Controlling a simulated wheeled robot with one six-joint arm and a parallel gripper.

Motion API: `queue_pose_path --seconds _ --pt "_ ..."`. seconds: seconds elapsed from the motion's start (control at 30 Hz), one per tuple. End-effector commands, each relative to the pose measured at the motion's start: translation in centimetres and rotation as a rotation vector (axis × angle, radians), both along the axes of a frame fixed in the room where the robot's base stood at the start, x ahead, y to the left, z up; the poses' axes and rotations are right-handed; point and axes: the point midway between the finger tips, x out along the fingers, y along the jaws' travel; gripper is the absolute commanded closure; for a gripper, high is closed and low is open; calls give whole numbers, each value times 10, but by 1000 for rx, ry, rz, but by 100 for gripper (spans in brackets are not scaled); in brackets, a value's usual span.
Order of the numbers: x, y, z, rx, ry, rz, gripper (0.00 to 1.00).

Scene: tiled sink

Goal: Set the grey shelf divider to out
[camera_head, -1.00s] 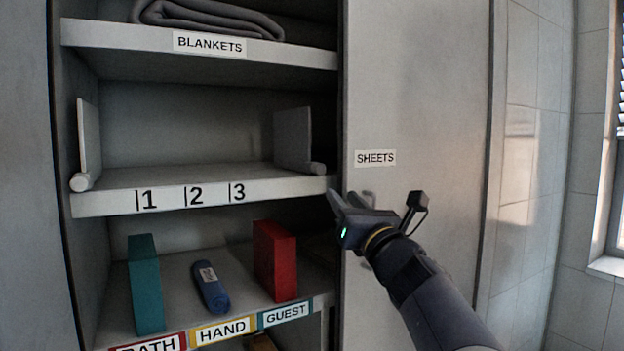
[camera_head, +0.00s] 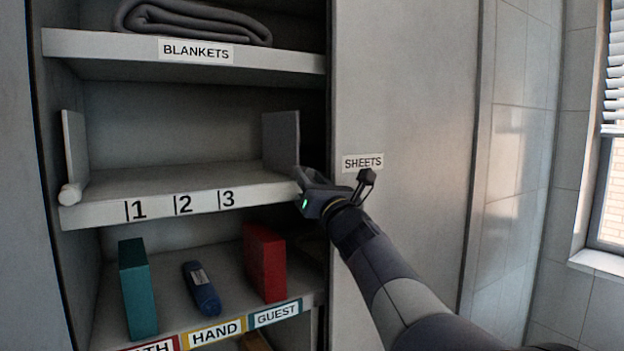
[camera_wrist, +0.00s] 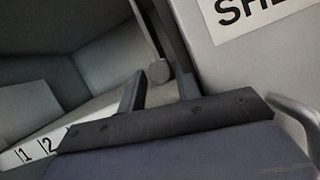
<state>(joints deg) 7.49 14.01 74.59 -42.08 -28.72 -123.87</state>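The grey shelf divider (camera_head: 281,138) stands upright at the right end of the middle shelf (camera_head: 165,210). Its front round knob shows in the wrist view (camera_wrist: 158,71); in the head view my gripper hides it. A paler divider (camera_head: 74,150) with a white knob stands at the left end. My gripper (camera_head: 302,178) is at the shelf's front right corner, in front of the grey divider. In the wrist view its fingers (camera_wrist: 160,82) are apart, with the knob showing between and beyond them. I cannot tell whether they touch it.
Shelf marks 1, 2 and 3 (camera_head: 182,204) run along the front edge. The cabinet panel (camera_head: 400,100) with a SHEETS label (camera_head: 362,162) is close at right. The middle shelf is clear between the dividers.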

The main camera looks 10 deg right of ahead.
Motion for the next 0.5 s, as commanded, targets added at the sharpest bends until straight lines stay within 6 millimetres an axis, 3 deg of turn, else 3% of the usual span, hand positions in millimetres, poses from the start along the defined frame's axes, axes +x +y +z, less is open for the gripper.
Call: queue_pose_path --seconds 0.4,0.5 --pt "0 0 0 0 0 0 99" --pt "0 0 0 0 0 0 100"
